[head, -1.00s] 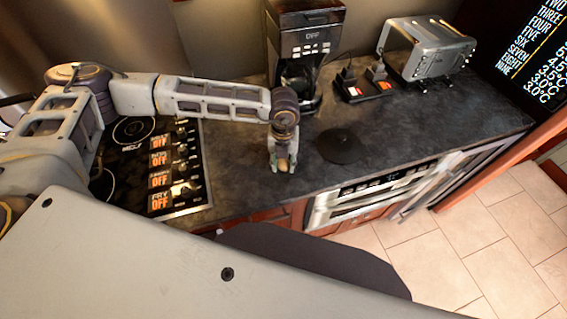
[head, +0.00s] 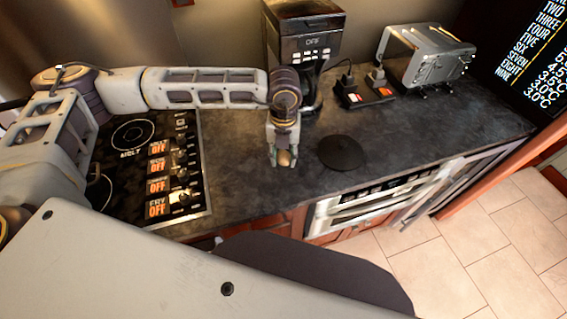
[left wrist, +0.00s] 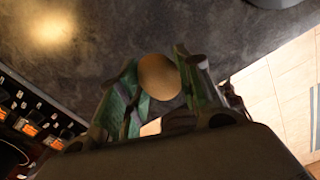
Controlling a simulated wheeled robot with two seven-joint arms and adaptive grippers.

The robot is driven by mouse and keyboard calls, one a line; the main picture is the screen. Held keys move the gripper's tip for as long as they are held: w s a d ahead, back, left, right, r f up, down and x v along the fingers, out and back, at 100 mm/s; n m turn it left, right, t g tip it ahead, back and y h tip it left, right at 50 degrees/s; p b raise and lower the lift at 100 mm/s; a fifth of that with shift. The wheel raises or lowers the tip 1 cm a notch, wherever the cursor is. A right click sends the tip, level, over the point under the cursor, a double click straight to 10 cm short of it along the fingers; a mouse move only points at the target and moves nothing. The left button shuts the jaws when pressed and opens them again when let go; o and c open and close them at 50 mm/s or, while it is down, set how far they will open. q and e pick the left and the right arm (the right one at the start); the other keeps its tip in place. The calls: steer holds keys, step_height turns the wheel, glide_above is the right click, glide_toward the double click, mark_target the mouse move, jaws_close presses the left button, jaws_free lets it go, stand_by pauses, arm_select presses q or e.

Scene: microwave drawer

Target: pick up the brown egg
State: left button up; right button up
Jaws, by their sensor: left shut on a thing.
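The brown egg (head: 285,158) is between the fingers of my left gripper (head: 281,160), over the dark countertop in front of the coffee maker. The egg (left wrist: 159,77) also shows in the left wrist view, between the two greenish fingers of my left gripper (left wrist: 152,85). My right gripper is not in view.
A coffee maker (head: 301,45) stands behind my left gripper. A black round disc (head: 341,152) lies to its right. A cooktop (head: 150,165) is to the left, and a silver toaster (head: 428,55) stands at the back right. The countertop (head: 430,125) right of the disc is clear.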

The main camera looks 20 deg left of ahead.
mark_target(283, 153)
arm_select(q)
steer(key=shift+r, duration=1.8)
steer(key=shift+a+b, duration=0.1)
steer(key=shift+b, duration=0.2)
